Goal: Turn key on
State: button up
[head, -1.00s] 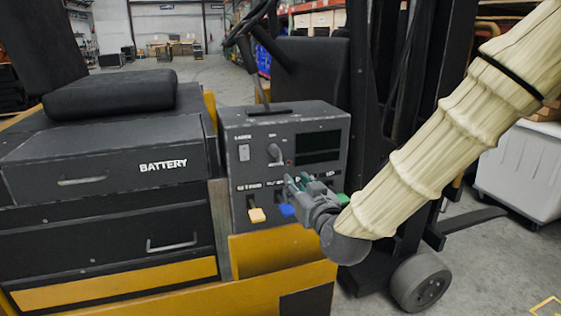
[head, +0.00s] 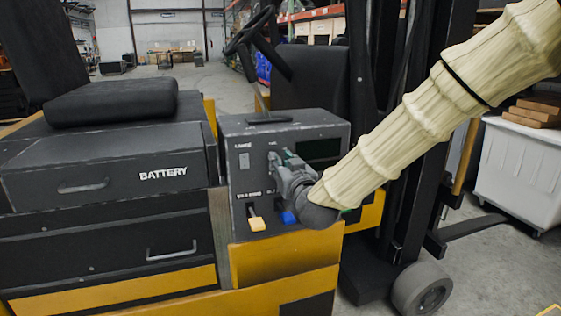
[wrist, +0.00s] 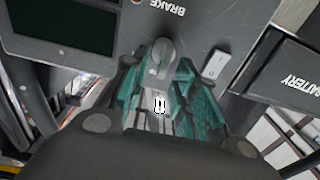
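The key knob (wrist: 161,56) is a grey rotary switch on the face of the dark control panel (head: 243,209). In the wrist view it stands at the tips of my gripper (wrist: 160,72), between the two teal-padded fingers. The fingers are apart, and I cannot tell whether either touches the knob. In the head view my gripper (head: 279,160) is in front of the panel's upper middle and mostly hides the knob.
A white rocker switch (wrist: 215,64) sits close beside the knob. A yellow lever (head: 257,223) and a blue lever (head: 289,217) stick out below. A dark display (head: 316,148) is at the right, partly covered by my arm. The battery drawer (head: 110,172) is at the left.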

jog(key=shift+w+a, duration=0.15)
jog(key=shift+w, duration=0.3)
grip_shut()
